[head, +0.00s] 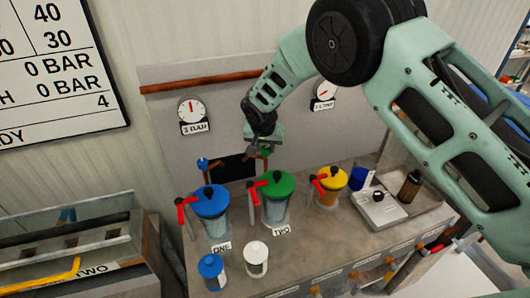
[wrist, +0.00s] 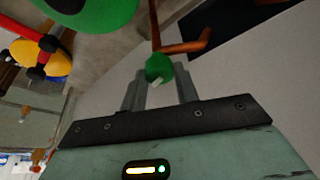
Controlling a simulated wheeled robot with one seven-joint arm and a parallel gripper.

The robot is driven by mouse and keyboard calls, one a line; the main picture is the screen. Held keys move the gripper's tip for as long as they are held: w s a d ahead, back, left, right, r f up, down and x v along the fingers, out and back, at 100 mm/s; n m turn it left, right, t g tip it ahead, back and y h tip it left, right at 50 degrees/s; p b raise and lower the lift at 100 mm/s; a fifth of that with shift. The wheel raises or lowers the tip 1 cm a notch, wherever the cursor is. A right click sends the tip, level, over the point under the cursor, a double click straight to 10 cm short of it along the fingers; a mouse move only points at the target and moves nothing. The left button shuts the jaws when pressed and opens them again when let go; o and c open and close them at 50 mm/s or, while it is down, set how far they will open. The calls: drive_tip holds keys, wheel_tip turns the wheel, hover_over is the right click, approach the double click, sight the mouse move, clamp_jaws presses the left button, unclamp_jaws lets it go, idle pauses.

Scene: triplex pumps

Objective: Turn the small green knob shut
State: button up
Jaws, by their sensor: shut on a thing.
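The small green knob (wrist: 158,68) sits between my two fingers in the wrist view, at the end of a copper pipe (wrist: 183,47). My gripper (wrist: 160,88) is shut on the knob. In the head view my gripper (head: 264,143) reaches down at the back panel, above the green-lidded canister (head: 280,185) marked TWO. The knob (head: 265,153) shows there only as a small green patch, mostly hidden by the fingers.
A blue-lidded canister (head: 211,200) and a yellow-lidded one (head: 331,178) flank the green one, each with a red handle. A small blue knob (head: 203,163) stands to the left. Gauges (head: 193,110) hang on the panel. Two small jars (head: 256,259) stand in front.

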drive_tip(key=n+y+b, duration=0.1)
drive_tip(key=n+b, duration=0.1)
drive_tip(key=n, duration=0.1)
drive_tip(key=shift+d+n+y, duration=0.15)
drive_tip(key=shift+n+y, duration=0.15)
drive_tip(key=n+y+b, duration=0.1)
drive_tip(key=n, duration=0.2)
drive_tip(key=shift+d+n, duration=0.1)
drive_tip(key=shift+n, duration=0.2)
drive_tip(key=n+g+y, duration=0.1)
drive_tip(key=n, duration=0.2)
drive_tip(key=shift+w+n+y+b, duration=0.1)
drive_tip(key=shift+n+y+b, duration=0.2)
drive_tip(key=shift+d+n+g+y, duration=0.1)
drive_tip(key=shift+n+g+y, duration=0.35)
drive_tip(key=shift+n, duration=1.25)
drive_tip(key=o, duration=1)
drive_tip(key=shift+c, duration=0.2)
